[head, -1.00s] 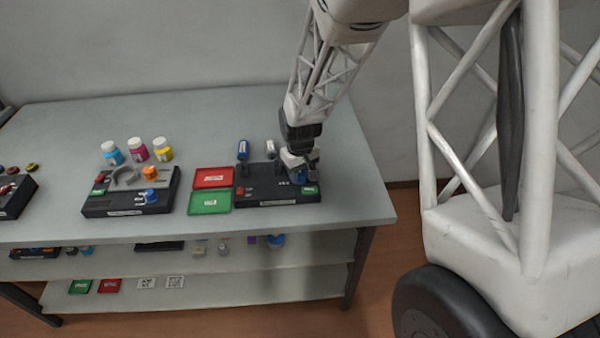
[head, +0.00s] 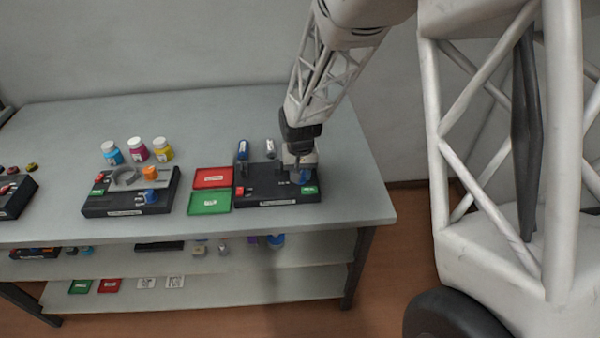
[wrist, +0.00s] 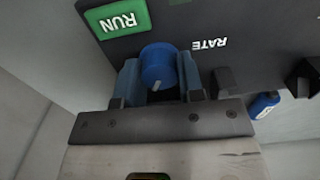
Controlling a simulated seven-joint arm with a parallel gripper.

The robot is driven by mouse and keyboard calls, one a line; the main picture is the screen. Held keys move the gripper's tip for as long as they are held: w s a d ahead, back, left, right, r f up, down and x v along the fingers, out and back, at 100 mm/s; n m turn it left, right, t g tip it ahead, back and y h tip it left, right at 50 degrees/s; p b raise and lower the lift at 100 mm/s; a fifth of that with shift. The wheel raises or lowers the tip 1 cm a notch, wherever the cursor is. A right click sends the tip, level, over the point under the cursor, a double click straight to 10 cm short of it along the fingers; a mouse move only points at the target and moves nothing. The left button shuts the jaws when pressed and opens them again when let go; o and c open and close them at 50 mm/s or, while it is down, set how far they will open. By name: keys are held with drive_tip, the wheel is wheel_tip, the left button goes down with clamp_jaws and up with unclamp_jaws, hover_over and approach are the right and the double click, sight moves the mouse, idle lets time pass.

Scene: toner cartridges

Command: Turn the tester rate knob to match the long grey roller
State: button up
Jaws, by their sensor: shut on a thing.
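The tester (head: 262,196) is a black box at the right of the bench in the head view. Its blue rate knob (wrist: 158,66) shows in the wrist view beside the word RATE and the green RUN button (wrist: 119,20). My gripper (wrist: 157,85) is shut on the knob, one finger on each side. In the head view my gripper (head: 300,172) comes down on the tester's right part and partly hides the knob. A blue roller (head: 242,149) and a grey roller (head: 270,148) stand behind the tester. I cannot tell their lengths well.
A red tray (head: 213,178) and a green tray (head: 210,202) lie left of the tester. Further left is another black device (head: 130,207) with a blue knob, and toner bottles (head: 138,149) behind it. The bench is clear right of the tester.

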drive_tip(key=o, duration=0.9)
drive_tip(key=shift+r, duration=0.1)
drive_tip(key=shift+r, duration=3.85)
